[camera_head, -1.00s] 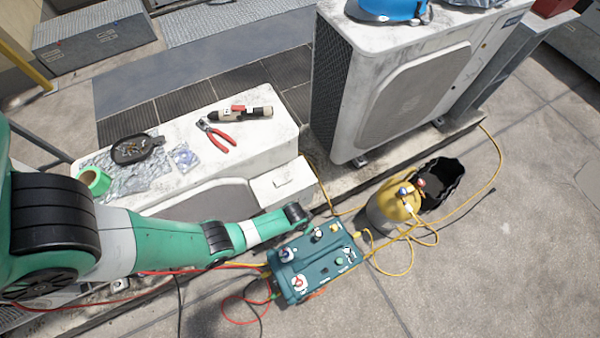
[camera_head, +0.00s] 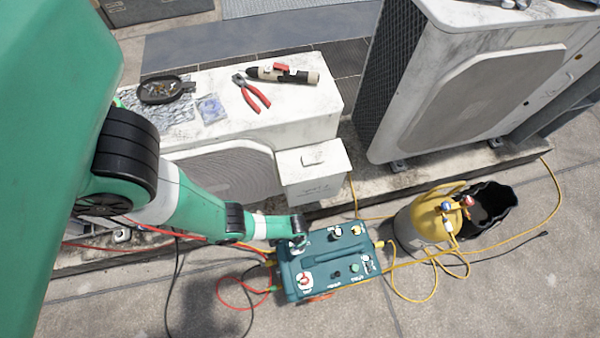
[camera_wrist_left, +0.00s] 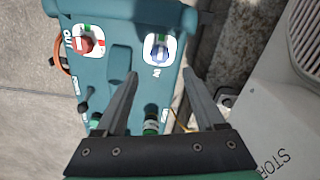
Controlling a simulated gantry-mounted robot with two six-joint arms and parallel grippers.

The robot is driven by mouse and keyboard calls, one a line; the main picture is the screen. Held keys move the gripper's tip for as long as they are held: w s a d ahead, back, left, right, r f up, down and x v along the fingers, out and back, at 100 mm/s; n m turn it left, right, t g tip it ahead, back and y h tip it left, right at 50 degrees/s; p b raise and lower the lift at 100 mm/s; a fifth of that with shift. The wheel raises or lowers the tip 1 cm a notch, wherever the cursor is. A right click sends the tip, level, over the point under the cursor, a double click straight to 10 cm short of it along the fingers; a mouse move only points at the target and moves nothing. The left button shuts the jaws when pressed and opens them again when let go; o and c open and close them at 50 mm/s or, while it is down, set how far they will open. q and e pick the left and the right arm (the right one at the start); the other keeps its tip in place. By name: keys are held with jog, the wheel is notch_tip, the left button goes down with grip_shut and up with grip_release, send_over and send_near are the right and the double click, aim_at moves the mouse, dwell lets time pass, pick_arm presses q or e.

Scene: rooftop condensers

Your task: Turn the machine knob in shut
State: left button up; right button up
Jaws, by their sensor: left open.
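The machine is a teal box (camera_head: 345,262) on the ground, with hoses on both sides. In the left wrist view its top carries a blue knob (camera_wrist_left: 158,48) on a white plate marked IN, and a red knob (camera_wrist_left: 85,42) on a white plate marked OUT. My left gripper (camera_wrist_left: 161,73) is open and empty. Its fingers point toward the blue knob, which shows between and beyond the tips. I cannot tell the remaining height. In the head view my left wrist hangs over the machine's back left corner and partly hides the blue knob. My right gripper is not in view.
A yellow cylinder (camera_head: 424,220) and a black bucket (camera_head: 492,205) stand right of the machine. Yellow and red hoses lie around it. A white condenser (camera_head: 240,120) with pliers (camera_head: 252,92) on top stands behind, beside a larger upright unit (camera_head: 470,85).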

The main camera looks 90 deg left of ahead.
pick_arm(q)
notch_tip(320, 180, down, 8)
jog(key=b, duration=0.5)
jog(key=shift+f+b, duration=0.15)
jog(key=shift+b, duration=0.2)
jog(key=shift+c, duration=0.2)
grip_shut()
